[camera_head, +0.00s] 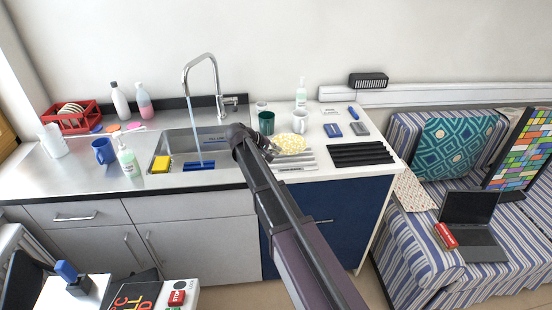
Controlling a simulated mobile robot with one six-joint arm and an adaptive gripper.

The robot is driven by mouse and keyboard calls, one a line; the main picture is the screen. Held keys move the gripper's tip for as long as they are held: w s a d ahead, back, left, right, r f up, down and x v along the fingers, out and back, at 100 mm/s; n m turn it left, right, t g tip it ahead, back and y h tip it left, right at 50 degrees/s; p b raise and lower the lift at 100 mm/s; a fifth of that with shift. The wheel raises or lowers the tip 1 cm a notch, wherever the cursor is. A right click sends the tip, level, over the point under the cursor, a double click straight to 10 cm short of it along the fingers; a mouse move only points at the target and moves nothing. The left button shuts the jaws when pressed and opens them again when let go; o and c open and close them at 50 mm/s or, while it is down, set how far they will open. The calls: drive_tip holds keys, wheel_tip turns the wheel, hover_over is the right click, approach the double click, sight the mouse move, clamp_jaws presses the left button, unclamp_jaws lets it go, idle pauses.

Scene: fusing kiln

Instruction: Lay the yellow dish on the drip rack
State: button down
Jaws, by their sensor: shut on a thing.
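The yellow dish (290,143) is round, pale yellow and speckled, and shows just right of my gripper (274,151) over the white counter. My gripper is shut on the dish's left edge; the arm hides part of the fingers. A grey slatted rack (298,162) lies just below the dish in the picture, right of the sink. A black ribbed rack (360,154) lies farther right on the counter. I cannot tell which of the two is the drip rack. I cannot tell how high the dish is above the counter.
A sink (205,143) with running water is to the left. A green cup (266,122), a white mug (300,121) and a soap bottle (301,93) stand behind the dish. Blue blocks (333,130) lie behind the black rack. A red crate (72,120) with plates is far left.

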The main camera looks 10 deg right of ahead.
drive_tip(key=shift+s+f+b, duration=0.1)
drive_tip(key=shift+f+b, duration=1.35)
drive_tip(key=shift+f, duration=0.3)
drive_tip(key=shift+f, duration=0.1)
drive_tip(key=c, duration=1.1)
unclamp_jaws()
drive_tip(key=shift+r, duration=0.2)
drive_tip(key=shift+s+a+r+p, duration=0.15)
drive_tip(key=shift+a+r+p, duration=0.2)
drive_tip(key=shift+p, duration=0.1)
drive_tip(key=shift+p+v, duration=3.4)
drive_tip(key=shift+v, duration=2.05)
